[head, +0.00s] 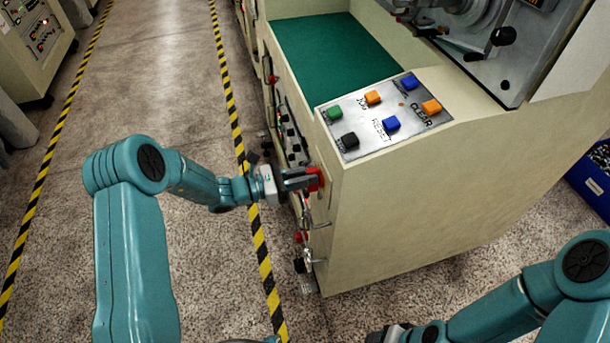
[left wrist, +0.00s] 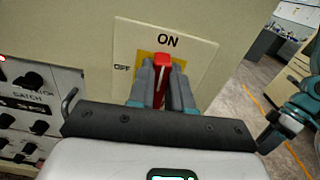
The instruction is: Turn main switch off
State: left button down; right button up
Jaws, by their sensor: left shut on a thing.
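The main switch (left wrist: 163,64) is a red handle on a yellow and white plate (left wrist: 205,50) fixed to the beige machine. In the left wrist view the handle points up toward the word ON, with OFF marked to its left. My left gripper (left wrist: 162,88) is shut on the red handle, one finger on each side. In the head view the left gripper (head: 303,180) reaches the machine's left face, where the red switch (head: 316,180) shows at its tips. The fingers hide the lower part of the handle. My right arm shows at the lower right of the head view; its gripper is not clearly seen.
The beige machine (head: 420,205) has a button panel (head: 384,116) on top and a green surface (head: 335,50). A knob panel (left wrist: 30,115) lies left of the switch. A blue crate (head: 592,182) stands at the right. The floor between the striped lines is clear.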

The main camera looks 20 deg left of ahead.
pick_arm(q)
jog(key=n, duration=0.2)
jog(key=n+p, duration=0.1)
jog(key=n, duration=0.2)
jog(key=w+n, duration=0.1)
jog(key=n, duration=0.2)
jog(key=shift+a+f+p, duration=0.25)
jog(key=shift+a+p, duration=0.1)
jog(key=shift+p, duration=0.05)
jog(key=n, duration=0.5)
jog(key=shift+w+a+f+p, duration=0.15)
jog(key=shift+w+f+p, duration=0.05)
jog(key=shift+f+p, duration=0.1)
jog(key=shift+f+n, duration=0.2)
jog(key=shift+n, duration=0.85)
jog(key=shift+f+n, duration=0.2)
jog(key=shift+n, duration=0.85)
jog(key=c, duration=1)
grip_release()
jog(key=shift+c, duration=0.2)
jog(key=b+v, duration=0.1)
jog(key=v, duration=1.5)
